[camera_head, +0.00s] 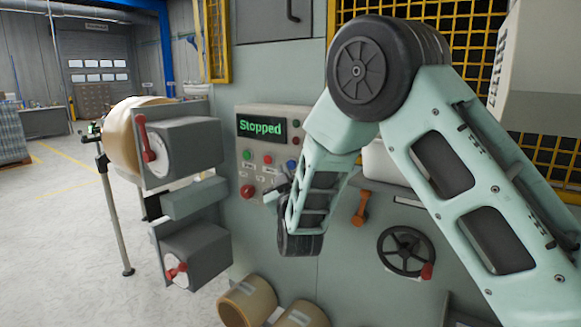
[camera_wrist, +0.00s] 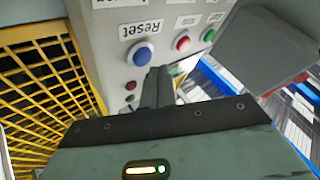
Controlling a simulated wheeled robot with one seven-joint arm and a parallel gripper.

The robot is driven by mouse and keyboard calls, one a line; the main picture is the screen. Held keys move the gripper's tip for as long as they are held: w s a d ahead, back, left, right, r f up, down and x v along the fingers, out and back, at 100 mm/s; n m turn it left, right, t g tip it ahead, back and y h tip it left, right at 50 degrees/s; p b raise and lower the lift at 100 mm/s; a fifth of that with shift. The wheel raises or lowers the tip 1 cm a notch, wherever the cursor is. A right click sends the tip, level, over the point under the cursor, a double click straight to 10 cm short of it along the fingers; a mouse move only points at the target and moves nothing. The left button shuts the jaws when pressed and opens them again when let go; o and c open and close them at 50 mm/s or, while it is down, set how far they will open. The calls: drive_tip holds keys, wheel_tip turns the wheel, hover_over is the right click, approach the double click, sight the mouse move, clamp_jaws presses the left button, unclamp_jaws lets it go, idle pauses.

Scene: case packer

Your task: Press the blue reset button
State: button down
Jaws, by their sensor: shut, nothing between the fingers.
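The blue reset button (camera_wrist: 142,55) shows in the wrist view on a grey control panel, beside an upside-down "Reset" label. In the head view the blue button (camera_head: 291,165) is the rightmost of the upper row, under a display (camera_head: 261,128) reading "Stopped". My gripper (camera_wrist: 160,72) is shut and empty. Its fingertips point at the panel, just below and right of the blue button in the wrist view. The button's face is uncovered there, and I see no clear contact. In the head view my arm hides part of the panel's right side.
A red button (camera_wrist: 183,42) and a green button (camera_head: 246,155) share the row. A larger red button (camera_head: 247,191) sits lower left. A yellow mesh guard (camera_wrist: 40,85) is close by. A black handwheel (camera_head: 405,251) and an orange lever (camera_head: 361,206) are lower right.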

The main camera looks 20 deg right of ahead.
drive_tip(key=s+a, duration=0.1)
drive_tip(key=a, duration=0.1)
drive_tip(key=s+a+b, duration=0.1)
drive_tip(key=s+a, duration=0.1)
idle(0.4)
idle(0.6)
drive_tip(key=s+a+f+n+g+y, duration=0.1)
drive_tip(key=s+a+f+g+y, duration=0.3)
drive_tip(key=s+a+g, duration=0.3)
drive_tip(key=s+a+f+n+g+y, duration=0.2)
drive_tip(key=s+a+f+g+y, duration=0.3)
drive_tip(key=s, duration=0.5)
drive_tip(key=s+d+f+g+h, duration=0.1)
drive_tip(key=s+d+g+h, duration=0.1)
drive_tip(key=s, duration=0.9)
drive_tip(key=s+d+f+n+g+h, duration=0.1)
drive_tip(key=s+d+g+h, duration=0.1)
drive_tip(key=s+d+g, duration=0.2)
drive_tip(key=s+g, duration=0.3)
drive_tip(key=s, duration=0.5)
drive_tip(key=shift+s+d, duration=0.15)
drive_tip(key=shift+d, duration=0.2)
